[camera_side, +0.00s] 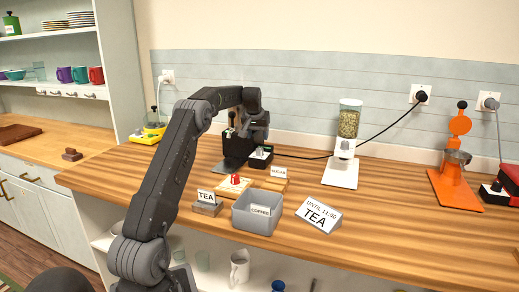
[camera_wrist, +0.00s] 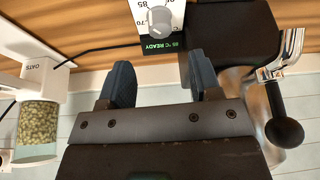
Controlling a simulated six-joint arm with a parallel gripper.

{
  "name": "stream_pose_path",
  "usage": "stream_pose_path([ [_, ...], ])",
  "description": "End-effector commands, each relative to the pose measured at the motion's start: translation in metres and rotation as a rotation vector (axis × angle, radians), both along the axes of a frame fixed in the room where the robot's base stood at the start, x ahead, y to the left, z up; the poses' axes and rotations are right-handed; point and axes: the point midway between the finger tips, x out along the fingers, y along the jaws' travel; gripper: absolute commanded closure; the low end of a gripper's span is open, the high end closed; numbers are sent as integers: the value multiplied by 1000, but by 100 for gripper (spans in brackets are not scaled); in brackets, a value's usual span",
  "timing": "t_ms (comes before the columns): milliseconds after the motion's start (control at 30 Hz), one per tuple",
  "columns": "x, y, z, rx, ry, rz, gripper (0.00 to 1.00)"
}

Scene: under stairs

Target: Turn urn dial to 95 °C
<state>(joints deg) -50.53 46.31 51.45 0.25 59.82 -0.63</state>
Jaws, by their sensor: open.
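The urn's control panel (camera_wrist: 177,12) is at the top of the wrist view, white with a grey dial (camera_wrist: 159,18). The numbers 85 and 70 show beside the dial. A green display (camera_wrist: 160,44) below reads READY with a blurred temperature. The dial's pointer setting cannot be read. The black urn body (camera_wrist: 236,28) has a chrome tap with a black ball handle. My gripper (camera_wrist: 162,82) is open and empty, its two fingers apart and pointing toward the panel, not touching the dial. In the side view the urn (camera_side: 236,150) is partly hidden behind my gripper (camera_side: 258,138).
An oats dispenser (camera_side: 349,120) stands right of the urn, with a black cable behind. An orange press (camera_side: 455,186) stands far right.

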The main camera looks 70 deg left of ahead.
Motion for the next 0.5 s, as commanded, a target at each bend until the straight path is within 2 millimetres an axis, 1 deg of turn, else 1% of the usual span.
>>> stream_pose_path([
  [33,3,4,-11,-2,1,0,42],
  [100,6,8,-25,-2,1,0,42],
  [233,12,15,-46,-1,1,0,42],
  [400,17,21,-65,0,-1,-1,42],
  [500,18,23,-70,1,-2,-1,42],
])
